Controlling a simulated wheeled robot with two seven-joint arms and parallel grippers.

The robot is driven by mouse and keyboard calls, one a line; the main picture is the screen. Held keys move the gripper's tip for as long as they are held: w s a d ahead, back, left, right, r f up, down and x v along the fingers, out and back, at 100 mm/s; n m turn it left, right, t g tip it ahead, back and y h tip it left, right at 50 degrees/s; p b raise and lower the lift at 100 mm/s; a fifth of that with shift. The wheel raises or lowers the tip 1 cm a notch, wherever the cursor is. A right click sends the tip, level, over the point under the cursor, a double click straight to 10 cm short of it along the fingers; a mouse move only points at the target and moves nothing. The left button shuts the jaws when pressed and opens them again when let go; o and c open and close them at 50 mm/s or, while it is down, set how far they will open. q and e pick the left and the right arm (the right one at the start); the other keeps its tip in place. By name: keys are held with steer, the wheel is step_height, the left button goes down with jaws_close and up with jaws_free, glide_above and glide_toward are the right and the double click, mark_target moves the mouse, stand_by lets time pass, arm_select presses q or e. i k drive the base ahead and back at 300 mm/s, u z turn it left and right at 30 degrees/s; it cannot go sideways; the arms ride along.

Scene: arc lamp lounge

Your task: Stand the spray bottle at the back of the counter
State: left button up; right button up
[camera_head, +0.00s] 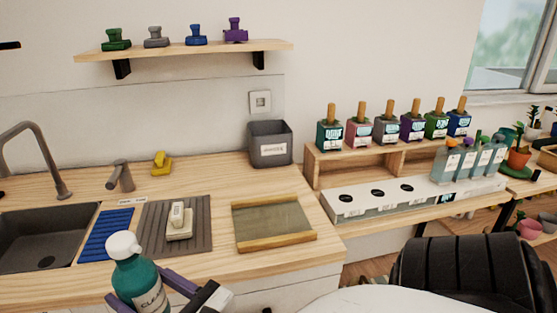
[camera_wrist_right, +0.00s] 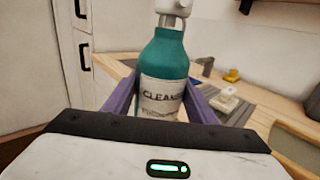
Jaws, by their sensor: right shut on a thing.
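The spray bottle is teal with a white head and a white label; the head view shows the spray bottle (camera_head: 137,272) low at the left of centre, in front of the counter edge. My right gripper (camera_head: 172,289) is shut on it, with a purple finger on each side of the bottle in the right wrist view (camera_wrist_right: 160,104). The bottle stands about upright in the fingers and its base is hidden. The wooden counter (camera_head: 205,175) runs along the wall behind it. My left gripper does not show.
On the counter are a sink (camera_head: 40,240), a blue rack (camera_head: 107,236), a grey drain mat (camera_head: 150,219) with a sponge-like block, a wood-edged board (camera_head: 272,222), a yellow object (camera_head: 161,163) and a grey bin (camera_head: 270,145). Bare counter shows between the yellow object and the bin.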

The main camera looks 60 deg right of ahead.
mark_target(235, 161)
steer(key=z, duration=0.6)
steer(key=i, duration=1)
